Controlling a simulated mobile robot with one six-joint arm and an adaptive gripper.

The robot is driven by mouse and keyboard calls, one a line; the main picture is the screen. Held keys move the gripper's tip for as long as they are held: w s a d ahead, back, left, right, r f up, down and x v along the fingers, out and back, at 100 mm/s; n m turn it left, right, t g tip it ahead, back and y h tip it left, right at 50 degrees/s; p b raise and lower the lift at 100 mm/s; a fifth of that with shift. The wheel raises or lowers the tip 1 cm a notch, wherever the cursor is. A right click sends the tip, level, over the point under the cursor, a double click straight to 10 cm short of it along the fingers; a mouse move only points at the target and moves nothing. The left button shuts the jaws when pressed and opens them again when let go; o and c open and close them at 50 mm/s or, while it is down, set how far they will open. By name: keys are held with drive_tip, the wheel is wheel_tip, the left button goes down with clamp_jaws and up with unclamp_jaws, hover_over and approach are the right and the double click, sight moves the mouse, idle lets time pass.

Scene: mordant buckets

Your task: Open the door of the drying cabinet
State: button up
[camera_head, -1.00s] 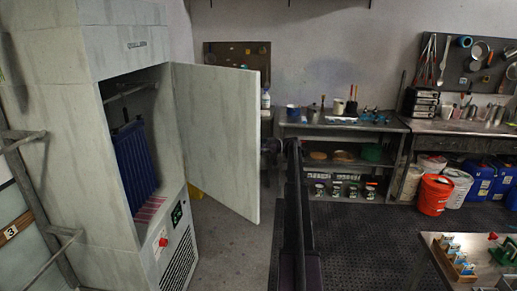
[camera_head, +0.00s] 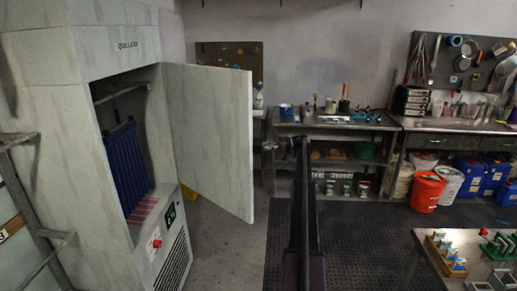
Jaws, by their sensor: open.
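The drying cabinet (camera_head: 60,130) stands at the left, pale and tall. Its door (camera_head: 210,140) is swung wide open to the right of the opening, its flat face towards me. Inside, blue hanging cloths or panels (camera_head: 127,170) and a rail near the top show. My gripper (camera_head: 266,147) is just right of the door's free edge, at about mid-height, small and dark. It is open, holds nothing that I can see, and appears apart from the door. No handle is visible on the door face that shows.
A metal frame (camera_head: 35,235) stands at the near left. A workbench with pots (camera_head: 340,122) lines the back wall. Buckets, including a red one (camera_head: 427,191), stand under the right bench. A low table (camera_head: 420,240) is at the near right. The dark floor mat (camera_head: 360,240) is clear.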

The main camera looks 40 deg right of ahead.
drive_tip(key=shift+v, duration=1.75)
